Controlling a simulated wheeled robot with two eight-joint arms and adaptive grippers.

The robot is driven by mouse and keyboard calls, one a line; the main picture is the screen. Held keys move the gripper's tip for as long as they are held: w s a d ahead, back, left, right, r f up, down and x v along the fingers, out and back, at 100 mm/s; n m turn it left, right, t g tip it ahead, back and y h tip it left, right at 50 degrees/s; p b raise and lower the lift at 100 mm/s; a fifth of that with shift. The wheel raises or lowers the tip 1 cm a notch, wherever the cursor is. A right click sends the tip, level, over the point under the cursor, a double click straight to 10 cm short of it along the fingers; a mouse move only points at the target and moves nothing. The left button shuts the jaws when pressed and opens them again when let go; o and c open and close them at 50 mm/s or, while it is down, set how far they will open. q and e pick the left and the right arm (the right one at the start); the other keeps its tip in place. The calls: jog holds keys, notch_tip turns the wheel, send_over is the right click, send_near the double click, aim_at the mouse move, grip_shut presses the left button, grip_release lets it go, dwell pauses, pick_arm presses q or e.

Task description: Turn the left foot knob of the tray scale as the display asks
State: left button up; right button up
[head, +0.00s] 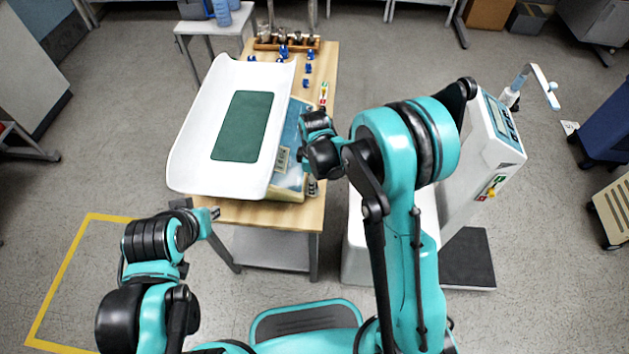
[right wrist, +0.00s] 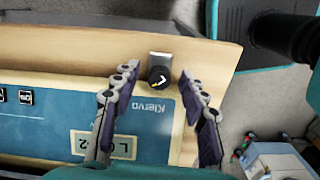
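The tray scale stands on a wooden table in the head view, with a white curved tray (head: 192,150) and a green mat (head: 243,127) on top. Its blue and cream body (head: 290,140) shows at the tray's right side. In the right wrist view a black knob (right wrist: 158,77) with a light pointer mark sits below a metal bracket. My right gripper (right wrist: 158,70) is open, one finger on each side of the knob with gaps visible. A cream panel (right wrist: 103,145) is partly readable. My left gripper (head: 213,214) is by the tray's front edge; its opening is unclear.
Several small blue parts (head: 306,70) and a wooden rack (head: 285,44) are on the wooden table (head: 265,214). A white column unit with a screen (head: 497,118) stands to the right.

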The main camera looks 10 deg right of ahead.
notch_tip(320, 180, up, 12)
dwell(0.6)
jog(key=s+d+r+m+t, duration=0.3)
jog(key=s+d+r+m, duration=0.1)
jog(key=s+m, duration=0.3)
jog(key=s+d+r+m+t, duration=0.3)
jog(key=s+d+m+t, duration=0.1)
jog(key=s, duration=0.5)
jog(key=d+m, duration=0.1)
jog(key=m, duration=0.1)
jog(key=shift+s+r+m, duration=0.3)
jog(key=shift+r+m, duration=0.05)
jog(key=shift+m, duration=0.05)
